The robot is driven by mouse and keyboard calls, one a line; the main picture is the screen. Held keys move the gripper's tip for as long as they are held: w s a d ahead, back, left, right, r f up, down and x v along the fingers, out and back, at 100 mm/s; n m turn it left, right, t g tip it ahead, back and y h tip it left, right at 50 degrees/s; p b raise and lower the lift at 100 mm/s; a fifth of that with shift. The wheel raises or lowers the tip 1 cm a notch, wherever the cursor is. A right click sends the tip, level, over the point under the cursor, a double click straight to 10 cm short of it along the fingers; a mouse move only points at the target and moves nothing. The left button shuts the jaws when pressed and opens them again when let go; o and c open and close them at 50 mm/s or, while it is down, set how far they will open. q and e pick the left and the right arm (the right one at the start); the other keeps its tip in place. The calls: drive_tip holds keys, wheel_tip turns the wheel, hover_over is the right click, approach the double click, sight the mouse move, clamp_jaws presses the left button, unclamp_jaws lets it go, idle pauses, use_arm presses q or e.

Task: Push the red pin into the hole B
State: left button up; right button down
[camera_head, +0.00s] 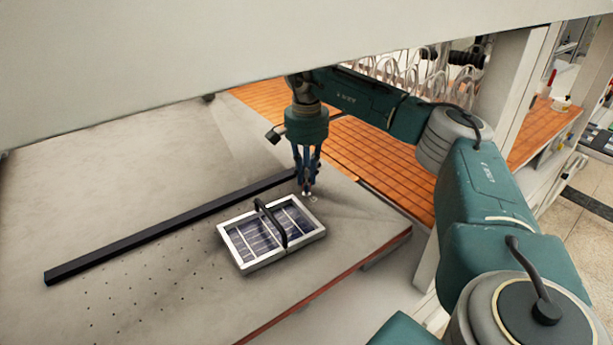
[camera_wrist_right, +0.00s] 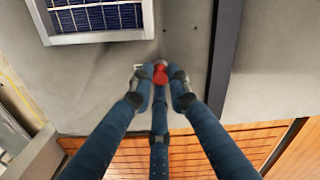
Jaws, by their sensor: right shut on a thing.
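My right gripper (camera_head: 307,188) points down over the grey table near its far right edge. In the right wrist view its blue fingers (camera_wrist_right: 160,84) are closed together around the red pin (camera_wrist_right: 160,73). Only the pin's red top shows between the fingertips; its lower part is hidden. I cannot tell whether its tip touches the table. Small dark holes (camera_wrist_right: 165,30) show in the table beyond the fingertips. No letter is readable, so I cannot tell which hole is B. My left gripper is not in view.
A white-framed tray with dark blue cells and a black handle (camera_head: 270,232) lies just in front of the right gripper. A long black bar (camera_head: 165,228) lies to the left on the grey table (camera_head: 90,180). Many small holes dot the front area. A beam crosses above.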

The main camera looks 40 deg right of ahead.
drive_tip(key=shift+f, duration=0.6)
drive_tip(key=c, duration=1.6)
unclamp_jaws()
drive_tip(key=shift+r, duration=3.8)
